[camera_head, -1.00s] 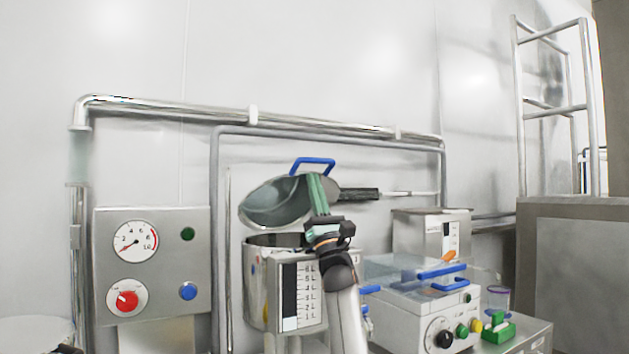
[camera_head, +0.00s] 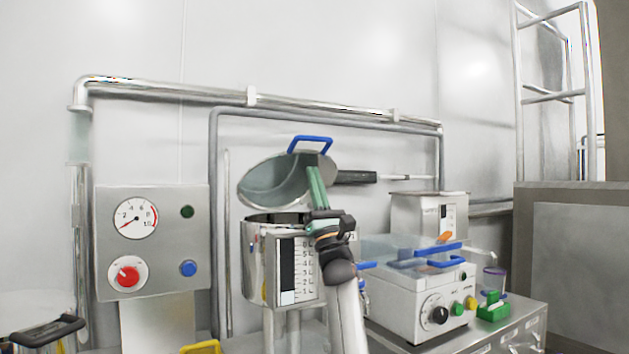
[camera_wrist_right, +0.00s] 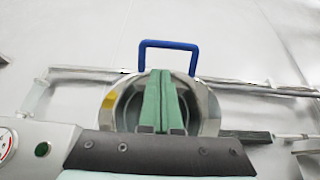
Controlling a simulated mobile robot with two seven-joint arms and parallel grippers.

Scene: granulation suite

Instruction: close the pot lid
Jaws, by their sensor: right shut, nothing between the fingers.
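The pot (camera_head: 262,262) is a steel vessel with a scale panel on its front. Its lid (camera_head: 262,184) is tilted up and open above the pot, with a blue handle (camera_head: 310,141) on its upper edge. My right gripper (camera_head: 313,160) has long green fingers, shut and empty, in front of the lid's right part, below the handle. In the right wrist view the green fingers (camera_wrist_right: 158,82) point up at the lid (camera_wrist_right: 209,105), with the blue handle (camera_wrist_right: 168,43) beyond their tips. I cannot tell whether the fingers touch the lid. My left gripper is not clearly in view.
A control panel (camera_head: 152,245) with a gauge and buttons stands left of the pot. A white device (camera_head: 408,310) with a clear, blue-handled cover stands to the right, beside a green item (camera_head: 493,310). A dark-handled rod (camera_head: 354,177) extends right of the lid. Pipes run along the wall.

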